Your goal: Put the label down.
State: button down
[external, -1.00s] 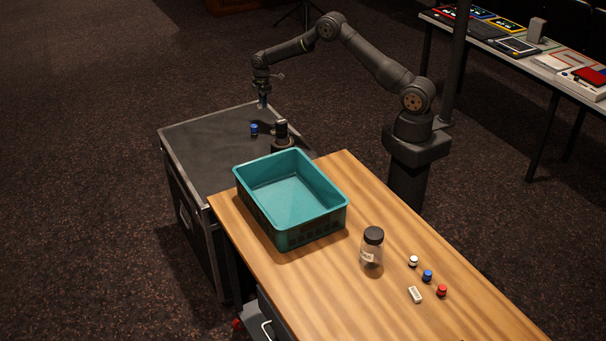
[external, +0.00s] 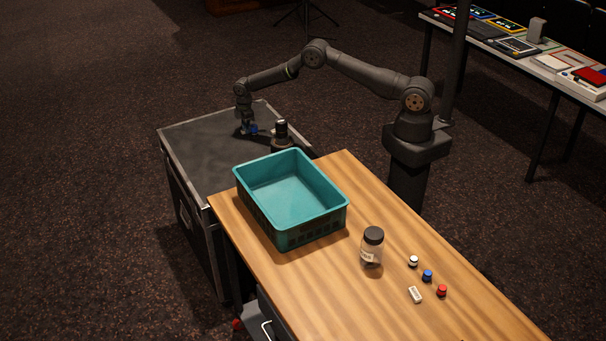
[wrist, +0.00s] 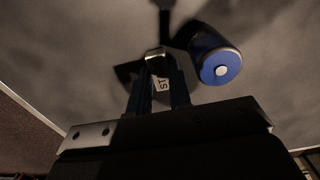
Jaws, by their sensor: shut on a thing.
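The label (wrist: 160,84) is a small pale piece with dark letters, of which "ST" can be read. In the wrist view it sits between the fingers of my gripper (wrist: 158,70), which is shut on it. In the external view my gripper (external: 246,128) is low over the dark case top (external: 200,150), and the label cannot be made out there. Whether the label touches the surface is unclear. A blue-capped knob (wrist: 221,68) lies close to the right of my fingers, and it also shows in the external view (external: 253,129).
A dark cylinder (external: 281,130) stands on the case, right of my gripper. A teal crate (external: 290,225) sits on the wooden table (external: 320,290). A jar (external: 372,248), small knobs (external: 427,275) and a white piece (external: 415,295) are further right. The case's left part is clear.

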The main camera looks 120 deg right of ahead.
jog(key=shift+f, duration=0.1)
jog(key=c, duration=1.6)
grip_release()
notch_tip(320, 180, up, 12)
jog(key=shift+f, duration=4.2)
jog(key=shift+f, duration=0.1)
